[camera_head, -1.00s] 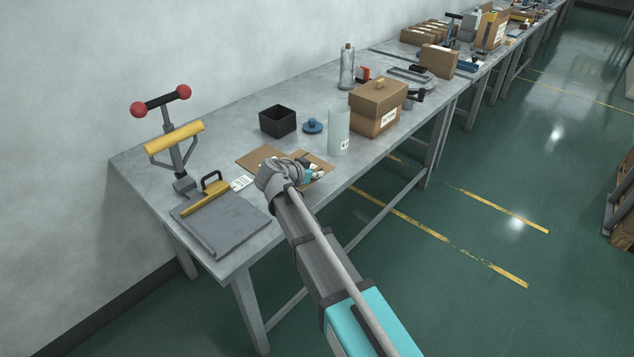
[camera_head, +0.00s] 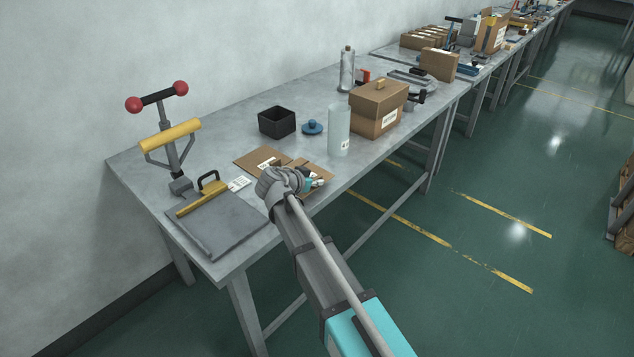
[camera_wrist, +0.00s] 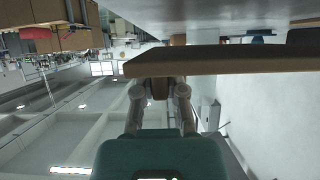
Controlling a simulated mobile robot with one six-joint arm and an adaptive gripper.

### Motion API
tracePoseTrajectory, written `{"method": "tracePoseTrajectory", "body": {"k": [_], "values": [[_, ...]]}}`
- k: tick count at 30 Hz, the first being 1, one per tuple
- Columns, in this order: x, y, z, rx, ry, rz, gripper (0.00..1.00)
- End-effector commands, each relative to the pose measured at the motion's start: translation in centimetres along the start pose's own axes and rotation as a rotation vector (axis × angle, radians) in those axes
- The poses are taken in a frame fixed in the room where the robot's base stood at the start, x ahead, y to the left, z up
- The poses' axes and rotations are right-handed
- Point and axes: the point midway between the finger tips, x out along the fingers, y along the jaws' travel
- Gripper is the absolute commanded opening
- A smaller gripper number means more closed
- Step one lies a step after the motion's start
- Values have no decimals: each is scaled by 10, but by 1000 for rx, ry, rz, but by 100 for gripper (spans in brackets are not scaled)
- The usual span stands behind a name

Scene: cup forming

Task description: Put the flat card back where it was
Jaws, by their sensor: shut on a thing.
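The flat card (camera_head: 258,158) is a thin brown cardboard sheet with a white label, seen at the front middle of the bench in the head view. Its nearer part is partly hidden by my wrist, and brown board also shows beyond the wrist. In the wrist view a flat brown board (camera_wrist: 235,60) spans the upper right, seen almost edge-on. My gripper (camera_wrist: 160,88) is shut on a small brown part at this board's edge. In the head view my gripper (camera_head: 312,181) is near the bench's front edge. Whether the card touches the bench is unclear.
A pale cylinder (camera_head: 339,132) and a lidded cardboard box (camera_head: 378,108) stand to the right. A black open box (camera_head: 277,121) and a blue knobbed lid (camera_head: 312,127) are behind. A grey plate (camera_head: 218,224) with a yellow-handled press lies left. Bare bench (camera_head: 225,135) shows behind the card.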

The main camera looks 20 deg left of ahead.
Motion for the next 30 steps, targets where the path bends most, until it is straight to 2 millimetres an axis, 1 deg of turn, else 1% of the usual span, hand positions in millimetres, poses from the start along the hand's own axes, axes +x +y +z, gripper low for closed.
{"method": "tracePoseTrajectory", "body": {"k": [21,22,26,27,30], "values": [[6,4,15,-4,-6,5,0],[6,4,15,-4,-6,5,21],[6,5,16,-4,-6,5,45],[6,6,16,-4,-7,5,50],[6,6,17,-4,-7,5,50]]}}
